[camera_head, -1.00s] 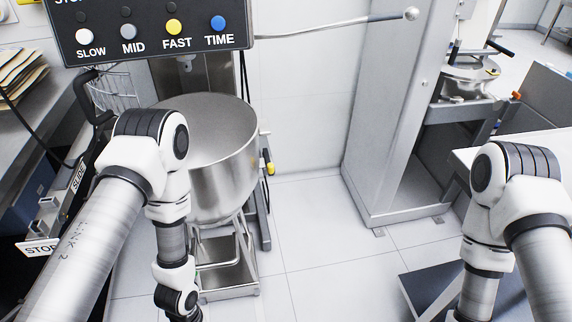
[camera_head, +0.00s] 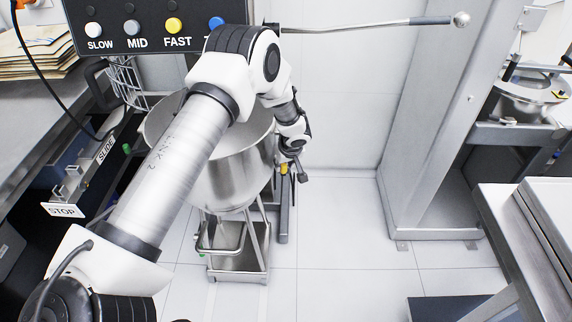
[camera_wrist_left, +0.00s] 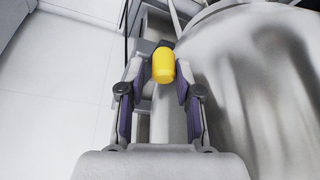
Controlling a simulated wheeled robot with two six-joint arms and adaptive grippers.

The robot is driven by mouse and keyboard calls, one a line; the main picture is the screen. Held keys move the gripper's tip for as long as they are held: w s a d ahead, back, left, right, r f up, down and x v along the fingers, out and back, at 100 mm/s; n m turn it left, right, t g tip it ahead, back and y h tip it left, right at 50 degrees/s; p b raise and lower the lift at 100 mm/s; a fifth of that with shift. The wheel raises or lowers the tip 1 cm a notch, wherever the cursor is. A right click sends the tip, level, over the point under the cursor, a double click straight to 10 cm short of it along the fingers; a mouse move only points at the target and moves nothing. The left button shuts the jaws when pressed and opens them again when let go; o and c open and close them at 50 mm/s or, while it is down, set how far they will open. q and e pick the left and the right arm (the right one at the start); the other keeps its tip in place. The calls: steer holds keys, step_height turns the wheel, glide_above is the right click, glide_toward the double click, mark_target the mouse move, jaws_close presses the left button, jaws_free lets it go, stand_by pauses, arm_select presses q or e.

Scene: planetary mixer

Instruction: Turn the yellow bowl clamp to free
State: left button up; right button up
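The yellow bowl clamp (camera_wrist_left: 163,66) shows in the left wrist view, its knob lying between the two open fingers of my left gripper (camera_wrist_left: 160,88). I cannot tell whether the fingers touch it. My right gripper is not in view.
The control panel (camera_head: 150,28) with coloured buttons is above the bowl. A long lever (camera_head: 370,23) reaches right from it. A steel column (camera_head: 435,120) stands to the right, with open floor (camera_head: 335,240) between.

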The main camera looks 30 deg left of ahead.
arm_select(q)
steer(key=shift+w+a+f, duration=0.1)
steer(key=shift+a+f, duration=0.1)
steer(key=shift+f, duration=0.3)
steer(key=shift+s+r, duration=0.25)
jaws_close()
steer(key=shift+d, duration=0.1)
